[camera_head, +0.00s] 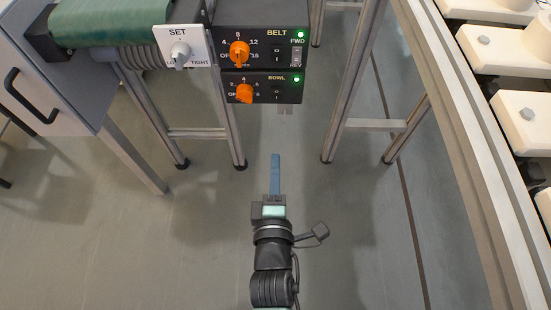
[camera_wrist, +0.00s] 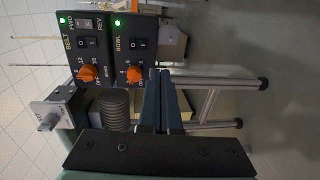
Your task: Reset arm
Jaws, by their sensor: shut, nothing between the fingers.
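My gripper (camera_head: 276,160) is shut and empty, its blue fingers pressed together. In the head view it is low in the middle, over the floor and below the control boxes. In the wrist view the fingers (camera_wrist: 160,80) point at the lower part of the BOWL box. The BELT box (camera_head: 262,48) has an orange knob and a lit green lamp. The BOWL box (camera_head: 262,88) sits beneath it, also with an orange knob and a lit green lamp. Both boxes also show in the wrist view, turned on their side, with the fingers apart from them.
A white SET panel (camera_head: 181,47) with a grey knob is left of the boxes. A green belt (camera_head: 110,20) is at the upper left. Metal legs (camera_head: 345,90) stand near the boxes. A curved rail (camera_head: 460,130) with white blocks runs along the right. Floor (camera_head: 180,240) is clear around my arm.

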